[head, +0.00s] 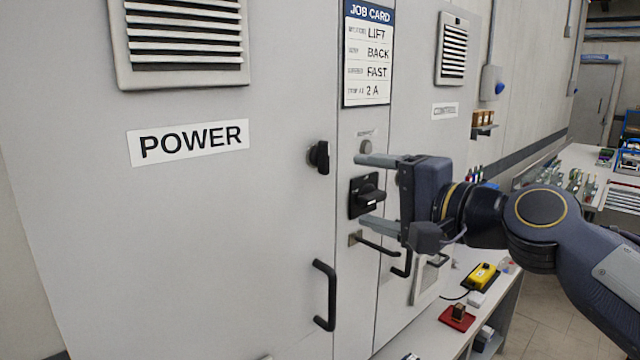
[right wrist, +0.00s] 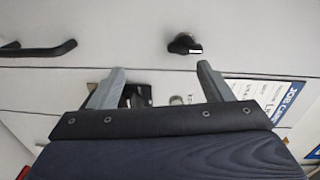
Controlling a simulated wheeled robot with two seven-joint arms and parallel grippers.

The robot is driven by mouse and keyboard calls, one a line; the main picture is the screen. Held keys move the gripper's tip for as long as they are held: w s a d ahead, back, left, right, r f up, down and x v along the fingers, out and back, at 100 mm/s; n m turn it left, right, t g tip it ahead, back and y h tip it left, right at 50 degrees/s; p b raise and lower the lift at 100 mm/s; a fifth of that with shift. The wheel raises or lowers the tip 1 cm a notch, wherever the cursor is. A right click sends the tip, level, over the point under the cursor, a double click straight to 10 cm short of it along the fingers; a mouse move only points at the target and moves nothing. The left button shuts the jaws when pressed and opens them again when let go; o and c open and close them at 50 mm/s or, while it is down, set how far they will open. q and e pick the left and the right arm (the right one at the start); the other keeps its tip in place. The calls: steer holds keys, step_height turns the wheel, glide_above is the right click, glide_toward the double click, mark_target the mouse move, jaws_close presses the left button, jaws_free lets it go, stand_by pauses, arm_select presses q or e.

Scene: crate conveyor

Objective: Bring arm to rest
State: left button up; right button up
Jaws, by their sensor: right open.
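My right gripper (head: 372,192) is in front of the grey cabinet (head: 230,230), its two fingers pointing left and spread apart with nothing between them. In the right wrist view the open fingers (right wrist: 155,85) point toward the cabinet front. A black rotary switch on a square plate (head: 366,196) shows between and behind the fingers; it also shows in part in the right wrist view (right wrist: 137,95). I cannot tell whether the fingers touch anything. My left gripper is in neither view.
A black knob (head: 319,157) and a black door handle (head: 325,295) stick out from the cabinet left of my gripper. A job card (head: 367,52) hangs above. A bench (head: 430,335) with a yellow device (head: 482,276) and a red tray (head: 457,318) stands below right.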

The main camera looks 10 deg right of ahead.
steer(key=s+d+f+n+g+h, duration=0.1)
steer(key=s+f+n+g+h, duration=0.1)
steer(key=s+f, duration=0.5)
steer(key=s+d+f+n+g+h, duration=0.1)
steer(key=s+f+n+g, duration=0.3)
steer(key=f, duration=1.2)
steer(key=s+d+f+n+g+h, duration=0.2)
steer(key=s+d+f, duration=0.1)
steer(key=s+f, duration=0.8)
steer(key=shift+d+f+n+g+h, duration=0.15)
steer(key=shift+f+n+g+h, duration=0.2)
steer(key=shift+f, duration=0.25)
